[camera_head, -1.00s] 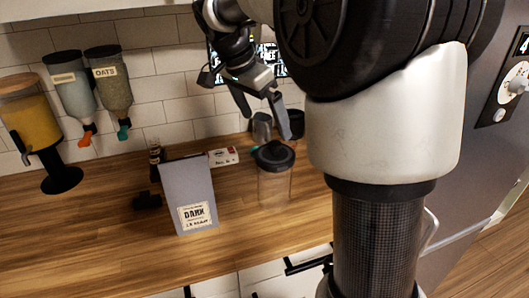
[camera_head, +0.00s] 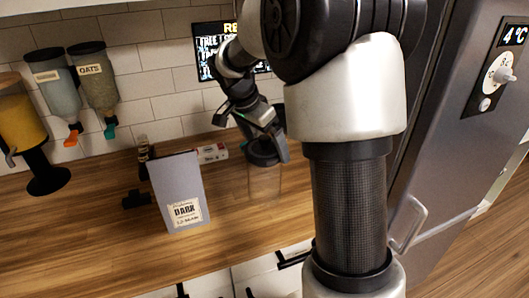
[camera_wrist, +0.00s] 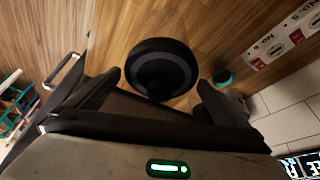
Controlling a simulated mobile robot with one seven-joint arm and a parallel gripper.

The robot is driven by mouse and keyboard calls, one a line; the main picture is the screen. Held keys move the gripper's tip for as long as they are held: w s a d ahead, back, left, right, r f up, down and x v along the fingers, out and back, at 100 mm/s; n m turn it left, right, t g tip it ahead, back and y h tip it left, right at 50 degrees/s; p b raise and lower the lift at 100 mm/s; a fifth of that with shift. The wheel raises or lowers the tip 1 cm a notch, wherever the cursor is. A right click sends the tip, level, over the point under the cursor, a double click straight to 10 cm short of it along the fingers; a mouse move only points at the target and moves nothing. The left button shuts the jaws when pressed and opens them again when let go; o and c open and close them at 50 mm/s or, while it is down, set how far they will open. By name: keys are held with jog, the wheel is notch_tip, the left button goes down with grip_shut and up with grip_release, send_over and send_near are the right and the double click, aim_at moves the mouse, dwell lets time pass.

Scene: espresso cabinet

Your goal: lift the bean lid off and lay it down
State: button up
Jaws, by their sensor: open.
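The bean canister (camera_head: 265,183) is a clear jar standing upright on the wooden counter. Its dark round lid (camera_head: 262,152) sits on top. The lid also shows from above in the wrist view (camera_wrist: 161,68) as a black disc with a grey ring and a dark centre. My gripper (camera_head: 268,150) is above and around the lid in the head view, partly covering it. In the wrist view my gripper (camera_wrist: 158,82) is open, with one finger to each side of the lid and visible gaps. Whether the fingertips are level with the lid is hard to tell.
A grey bag labelled DARK (camera_head: 182,192) stands left of the canister. A small white box (camera_head: 212,153) lies behind it. Dispensers (camera_head: 93,80) hang on the tiled wall at left. The counter in front (camera_head: 120,235) is clear.

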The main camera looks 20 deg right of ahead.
jog(key=shift+c, duration=0.4)
jog(key=c, duration=0.9)
